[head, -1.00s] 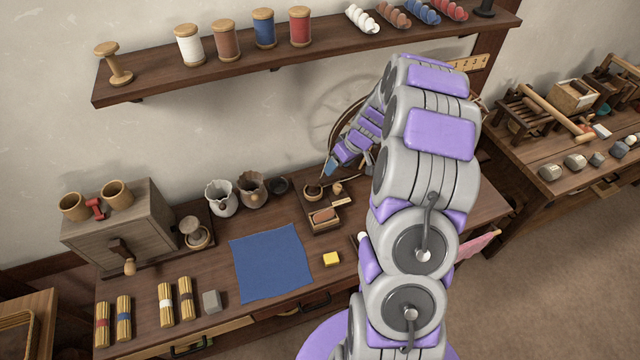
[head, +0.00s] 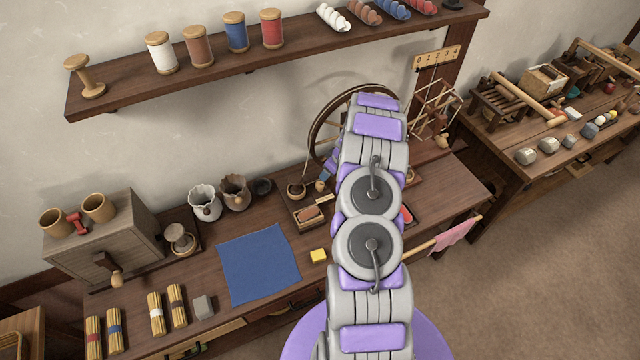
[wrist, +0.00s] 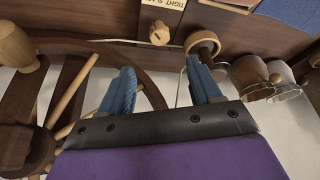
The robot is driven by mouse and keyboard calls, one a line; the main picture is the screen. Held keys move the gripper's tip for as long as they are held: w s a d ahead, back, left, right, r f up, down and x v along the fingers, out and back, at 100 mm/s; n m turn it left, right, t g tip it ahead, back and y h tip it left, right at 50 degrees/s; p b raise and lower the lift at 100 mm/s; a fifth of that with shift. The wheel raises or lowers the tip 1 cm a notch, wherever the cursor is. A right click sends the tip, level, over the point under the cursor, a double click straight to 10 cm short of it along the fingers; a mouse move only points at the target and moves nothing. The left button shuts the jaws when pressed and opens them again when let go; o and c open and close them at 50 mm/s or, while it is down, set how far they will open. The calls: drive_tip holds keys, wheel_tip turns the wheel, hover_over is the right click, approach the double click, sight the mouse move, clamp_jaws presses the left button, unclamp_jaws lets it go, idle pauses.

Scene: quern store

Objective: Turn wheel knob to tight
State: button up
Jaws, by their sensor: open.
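The wheel knob (wrist: 159,33) is a small pale wooden knob on the dark bench in the wrist view. It stands beside a cream label (wrist: 165,4) that reads "TIGHT" and part of "SLACK". My gripper (wrist: 160,65) is open, with its two blue fingers apart and nothing between them. The knob lies just beyond the fingertips, roughly centred on the gap and apart from both. The knob's turned position cannot be told. The spinning wheel (wrist: 60,88) fills the left of the wrist view. In the head view the wheel (head: 318,128) stands behind my arm, which hides much of that area.
A round wooden cup (wrist: 203,42) with a thread stands close to the right finger in the wrist view. Two jars (head: 204,203) (head: 234,191), a blue cloth (head: 260,264) and a yellow block (head: 318,256) are left of my arm. A shelf (head: 250,66) runs above.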

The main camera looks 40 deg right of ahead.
sight(320, 184)
drive_tip(key=x, duration=1.2)
drive_tip(key=shift+w+f, duration=0.1)
drive_tip(key=shift+f, duration=0.15)
drive_tip(key=c, duration=1)
